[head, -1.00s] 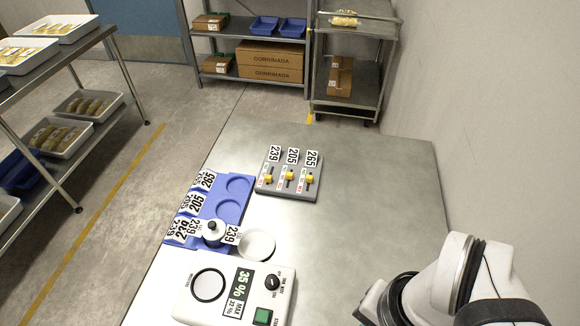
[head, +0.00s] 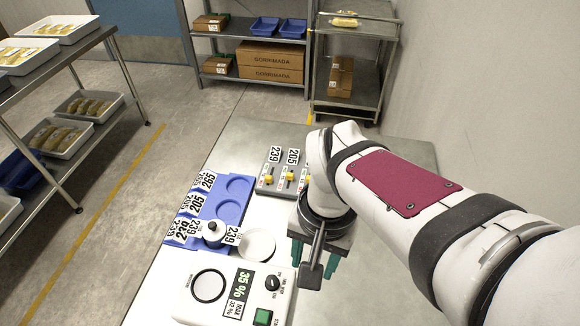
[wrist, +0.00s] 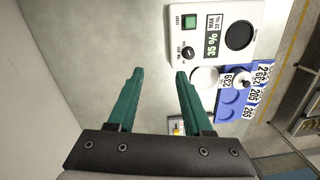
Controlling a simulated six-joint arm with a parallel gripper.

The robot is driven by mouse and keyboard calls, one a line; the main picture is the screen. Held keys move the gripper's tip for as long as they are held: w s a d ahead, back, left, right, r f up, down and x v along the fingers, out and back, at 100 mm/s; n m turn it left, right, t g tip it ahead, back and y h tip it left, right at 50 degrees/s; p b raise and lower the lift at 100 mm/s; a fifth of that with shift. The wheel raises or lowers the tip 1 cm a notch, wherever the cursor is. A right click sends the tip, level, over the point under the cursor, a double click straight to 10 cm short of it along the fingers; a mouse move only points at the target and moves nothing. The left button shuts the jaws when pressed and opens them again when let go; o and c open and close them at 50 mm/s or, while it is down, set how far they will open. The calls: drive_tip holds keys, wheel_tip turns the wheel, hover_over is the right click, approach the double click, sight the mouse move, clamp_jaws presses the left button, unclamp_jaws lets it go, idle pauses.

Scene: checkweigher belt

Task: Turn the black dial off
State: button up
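My gripper (head: 315,262) hangs to the right of the device, above the table. In the wrist view its two green fingers (wrist: 158,75) are spread apart with nothing between them. The dial lies beyond the fingertips, slightly to the right, and is not touched.
A blue tray (head: 230,210) with round recesses and number tags stands behind the device. A white dish (head: 257,244) sits beside it. A grey block with yellow switches (head: 268,179) stands farther back, partly hidden by my arm. The green button (head: 263,317) is close to the dial.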

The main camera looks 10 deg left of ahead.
sight(272, 280)
drive_tip(key=shift+o, duration=1)
drive_tip(key=w+a+f+n, duration=0.2)
drive_tip(key=a+f, duration=0.1)
drive_tip(key=a, duration=0.5)
drive_tip(key=shift+w+a, duration=0.15)
drive_tip(key=shift+w, duration=0.15)
wheel_tip(272, 280, down, 15)
drive_tip(key=shift+r, duration=0.1)
clamp_jaws()
